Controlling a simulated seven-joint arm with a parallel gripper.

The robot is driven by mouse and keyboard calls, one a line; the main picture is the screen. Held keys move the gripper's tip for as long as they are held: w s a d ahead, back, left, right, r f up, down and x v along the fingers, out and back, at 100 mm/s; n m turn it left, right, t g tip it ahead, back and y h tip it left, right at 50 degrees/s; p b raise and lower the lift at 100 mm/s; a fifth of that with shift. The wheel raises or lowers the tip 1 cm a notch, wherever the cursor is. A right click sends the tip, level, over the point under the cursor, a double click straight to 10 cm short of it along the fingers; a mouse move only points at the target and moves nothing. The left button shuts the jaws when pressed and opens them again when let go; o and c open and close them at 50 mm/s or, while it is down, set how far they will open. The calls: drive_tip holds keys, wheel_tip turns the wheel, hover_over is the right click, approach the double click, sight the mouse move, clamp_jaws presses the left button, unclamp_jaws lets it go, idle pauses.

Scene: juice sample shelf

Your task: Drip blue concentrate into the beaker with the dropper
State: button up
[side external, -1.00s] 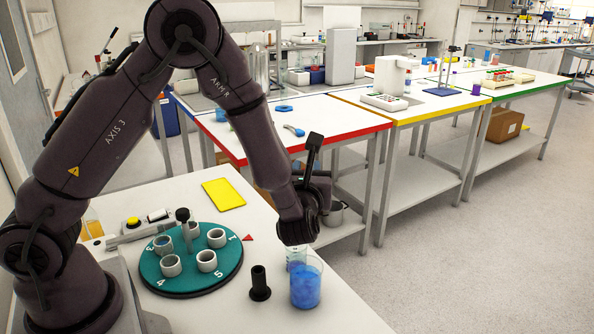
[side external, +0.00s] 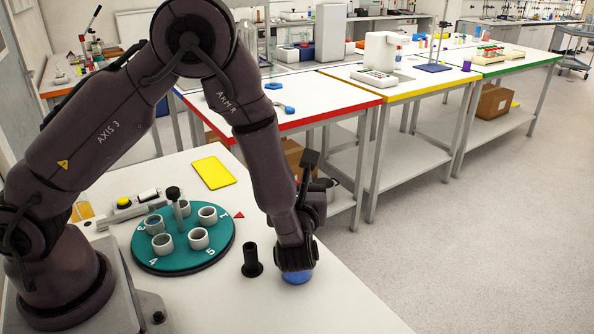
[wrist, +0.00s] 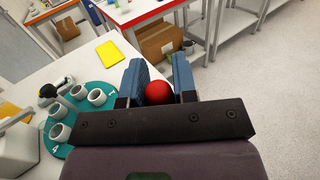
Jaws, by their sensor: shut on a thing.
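My gripper (side external: 296,262) is shut on the dropper, whose red bulb (wrist: 185,92) shows between the two blue fingers in the wrist view. The dropper's tube and tip are hidden in both views. I cannot tell whether the dropper tip is inside the beaker or whether drops fall. The beaker is not visible in the wrist view.
A black stand (side external: 252,265) is just left of my gripper. A teal numbered turntable (side external: 180,262) carries several white cups. A yellow pad (side external: 214,171) lies behind it. The bench's front right edge is near the beaker, with bare white surface in front.

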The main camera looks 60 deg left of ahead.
wheel_tip(320, 180, down, 8)
drive_tip(key=shift+r, duration=0.15)
idle(0.6)
drive_tip(key=shift+o, duration=0.2)
clamp_jaws()
idle(0.6)
drive_tip(key=shift+c, duration=0.2)
unclamp_jaws()
idle(0.7)
